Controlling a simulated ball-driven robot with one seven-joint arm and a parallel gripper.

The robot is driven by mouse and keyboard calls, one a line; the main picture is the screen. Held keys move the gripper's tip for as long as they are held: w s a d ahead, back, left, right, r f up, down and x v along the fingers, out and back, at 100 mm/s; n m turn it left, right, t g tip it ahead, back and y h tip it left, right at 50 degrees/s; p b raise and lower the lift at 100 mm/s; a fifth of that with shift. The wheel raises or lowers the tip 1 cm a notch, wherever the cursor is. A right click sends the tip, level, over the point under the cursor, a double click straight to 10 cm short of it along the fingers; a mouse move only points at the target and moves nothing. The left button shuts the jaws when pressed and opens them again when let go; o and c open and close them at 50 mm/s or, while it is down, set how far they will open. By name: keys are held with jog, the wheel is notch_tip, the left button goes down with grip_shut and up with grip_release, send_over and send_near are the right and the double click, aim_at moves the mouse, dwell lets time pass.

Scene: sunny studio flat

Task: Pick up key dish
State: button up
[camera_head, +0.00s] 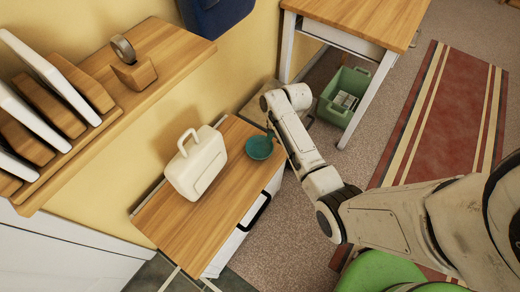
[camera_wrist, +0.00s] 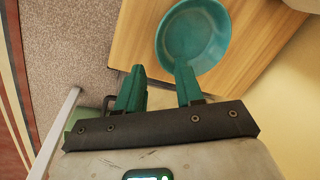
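The key dish is a round teal dish (camera_head: 259,148) on the wooden top of a low cabinet, near its back right corner. In the wrist view the dish (camera_wrist: 194,38) is at the top centre and looks empty. My gripper (camera_wrist: 160,80) is open, its two green fingers apart with nothing between them. The right fingertip overlaps the dish's near rim in the wrist view; I cannot tell whether it touches. In the head view my gripper is mostly hidden behind my wrist.
A cream toaster-like box with a handle (camera_head: 197,163) stands left of the dish on the cabinet top (camera_head: 180,229). A wall shelf (camera_head: 160,62) hangs at the upper left. A green crate (camera_head: 343,98) stands under a table (camera_head: 360,18). A red striped rug (camera_head: 440,120) lies right.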

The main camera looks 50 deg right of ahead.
aim_at(260, 149)
jog(key=shift+a+b+x, duration=0.2)
jog(key=shift+b+x, duration=0.25)
jog(key=shift+x, duration=1.5)
jog(key=shift+c, duration=0.3)
grip_shut()
